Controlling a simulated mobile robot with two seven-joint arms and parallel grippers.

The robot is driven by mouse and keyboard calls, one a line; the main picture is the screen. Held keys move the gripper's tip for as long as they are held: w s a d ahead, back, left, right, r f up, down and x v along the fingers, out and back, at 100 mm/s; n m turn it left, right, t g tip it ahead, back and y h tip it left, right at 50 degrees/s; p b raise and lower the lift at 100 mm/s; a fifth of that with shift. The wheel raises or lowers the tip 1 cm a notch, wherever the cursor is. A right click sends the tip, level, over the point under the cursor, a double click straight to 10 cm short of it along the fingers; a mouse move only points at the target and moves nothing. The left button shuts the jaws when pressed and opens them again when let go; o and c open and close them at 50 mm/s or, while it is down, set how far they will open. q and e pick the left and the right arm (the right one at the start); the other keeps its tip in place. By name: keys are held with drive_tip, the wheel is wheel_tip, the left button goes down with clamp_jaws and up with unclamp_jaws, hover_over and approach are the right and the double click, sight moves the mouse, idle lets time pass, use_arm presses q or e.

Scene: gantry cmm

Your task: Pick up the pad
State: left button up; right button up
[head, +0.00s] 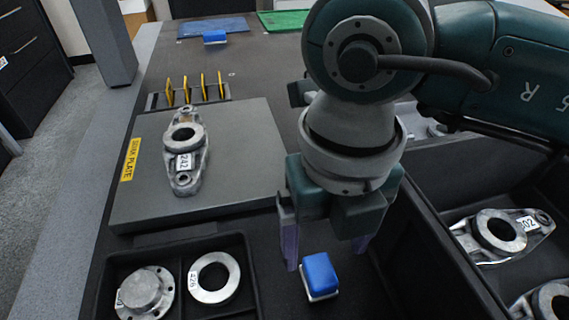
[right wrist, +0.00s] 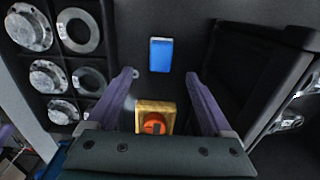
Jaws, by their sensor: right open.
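A small blue pad (head: 319,272) with a pale base lies on the dark surface, just right of the parts tray in the head view. It also shows in the right wrist view (right wrist: 160,54), beyond the fingertips. My right gripper (head: 327,254) points down with its two purple fingers apart. Nothing is between the fingers; the pad lies just past them, and they do not appear to touch it. In the right wrist view the open fingers (right wrist: 158,78) are spread wider than the pad. My left gripper is not in view. A second small blue block (head: 215,37) lies at the back.
A black tray (head: 180,247) with metal rings and flanges stands left of the pad. A deep dark bin (head: 431,240) with castings is at right. A raised plate (head: 240,160) holds a casting. An orange knob on a yellow square (right wrist: 155,120) shows in the wrist view.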

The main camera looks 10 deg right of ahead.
sight(320, 270)
wheel_tip(320, 270, down, 2)
drive_tip(key=shift+f, duration=0.2)
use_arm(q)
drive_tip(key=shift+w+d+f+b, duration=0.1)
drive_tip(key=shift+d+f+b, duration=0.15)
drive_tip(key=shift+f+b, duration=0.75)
use_arm(e)
drive_tip(key=f, duration=0.4)
drive_tip(key=shift+w+d+f, duration=0.1)
drive_tip(key=shift+w+f, duration=0.15)
drive_tip(key=shift+f, duration=0.05)
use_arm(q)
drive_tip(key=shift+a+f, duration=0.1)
use_arm(e)
drive_tip(key=shift+f, duration=0.45)
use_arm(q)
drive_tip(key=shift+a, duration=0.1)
use_arm(e)
drive_tip(key=shift+c, duration=1.4)
clamp_jaws()
